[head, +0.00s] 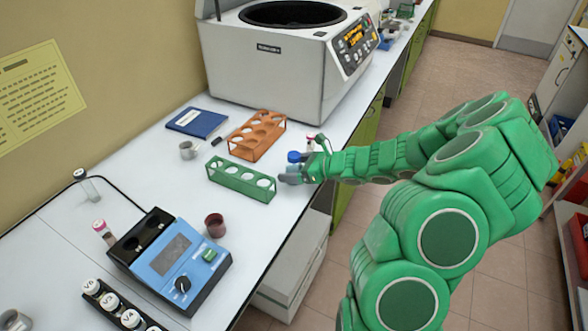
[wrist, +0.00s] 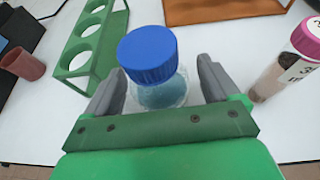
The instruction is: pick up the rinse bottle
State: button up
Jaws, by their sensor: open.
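A clear bottle with a blue screw cap (wrist: 148,58), the likely rinse bottle, stands on the bench between the fingers of my gripper (wrist: 162,75) in the wrist view. Its lower part is pale blue and partly hidden by the gripper body. The fingers are open, one on each side of the bottle; I cannot tell whether either touches it. In the head view the blue cap (head: 294,157) shows just beyond my gripper (head: 290,175), at the bench's right edge, with the body mostly hidden.
A green rack (head: 240,180) stands close left of the bottle, with an orange rack (head: 257,135) behind. A pink-capped labelled vial (wrist: 300,60) stands close on the right. A brown cup (head: 215,225) and a blue instrument (head: 172,258) are nearer. A large centrifuge (head: 265,70) stands behind.

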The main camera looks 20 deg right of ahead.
aim_at(293, 160)
jog(key=c, duration=1.2)
jog(key=shift+r, duration=0.1)
jog(key=shift+r, duration=0.45)
notch_tip(293, 160, up, 2)
jog(key=shift+r, duration=0.1)
jog(key=shift+s+a+r, duration=0.25)
jog(key=shift+s+r, duration=1.4)
jog(key=shift+s, duration=0.65)
jog(key=shift+s+a+r, duration=0.2)
jog(key=shift+s+r, duration=1.4)
jog(key=shift+s, duration=0.75)
jog(key=shift+s+a+r, duration=0.25)
jog(key=shift+s+r, duration=1.4)
jog(key=shift+s, duration=0.65)
